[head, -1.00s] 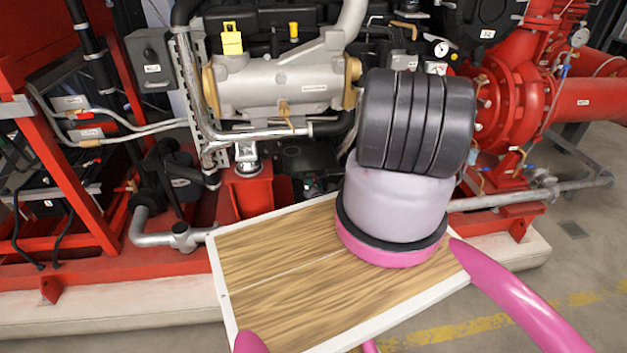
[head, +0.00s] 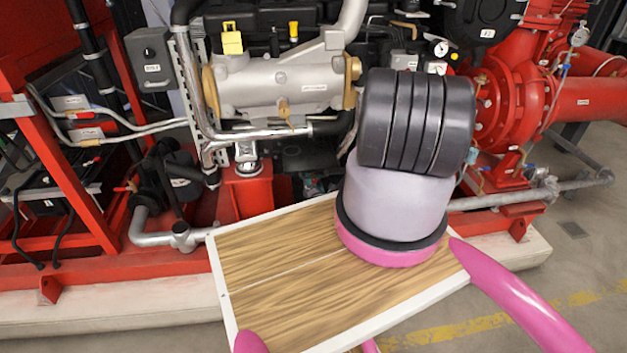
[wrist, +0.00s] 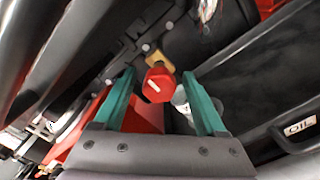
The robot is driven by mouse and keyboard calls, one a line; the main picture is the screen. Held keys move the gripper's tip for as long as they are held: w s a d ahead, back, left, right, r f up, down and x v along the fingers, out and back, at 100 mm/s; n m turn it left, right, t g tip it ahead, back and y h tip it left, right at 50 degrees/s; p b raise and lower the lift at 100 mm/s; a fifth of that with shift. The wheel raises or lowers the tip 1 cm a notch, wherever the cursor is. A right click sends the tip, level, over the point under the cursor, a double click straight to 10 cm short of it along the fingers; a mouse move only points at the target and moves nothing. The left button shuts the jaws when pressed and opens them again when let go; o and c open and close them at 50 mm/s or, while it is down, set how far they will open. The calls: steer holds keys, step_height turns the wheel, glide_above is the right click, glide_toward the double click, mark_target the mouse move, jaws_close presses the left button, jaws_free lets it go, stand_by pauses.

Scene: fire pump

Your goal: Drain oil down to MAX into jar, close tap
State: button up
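In the wrist view a red hexagonal tap handle (wrist: 158,88) with a pale mark sits on a brass fitting (wrist: 158,59). My gripper (wrist: 157,77) has two teal fingers standing apart, one on each side of the red handle, with gaps visible. I cannot tell how far the handle is from the fingertips in depth. A pale grey rounded thing (wrist: 182,99) shows partly behind the right finger; I cannot tell whether it is the jar. No oil level or MAX mark is readable. In the head view my own arm hides the gripper and tap.
A dark part with a handle and an OIL label (wrist: 299,128) is at the right of the wrist view. The head view shows the engine (head: 285,85), red frame (head: 60,170), red pump (head: 510,95) and a white-rimmed wooden board (head: 222,287) in front. Space around the gripper is tight.

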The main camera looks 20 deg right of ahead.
steer(key=v, duration=1)
steer(key=shift+s, duration=0.4)
steer(key=shift+s+a, duration=0.1)
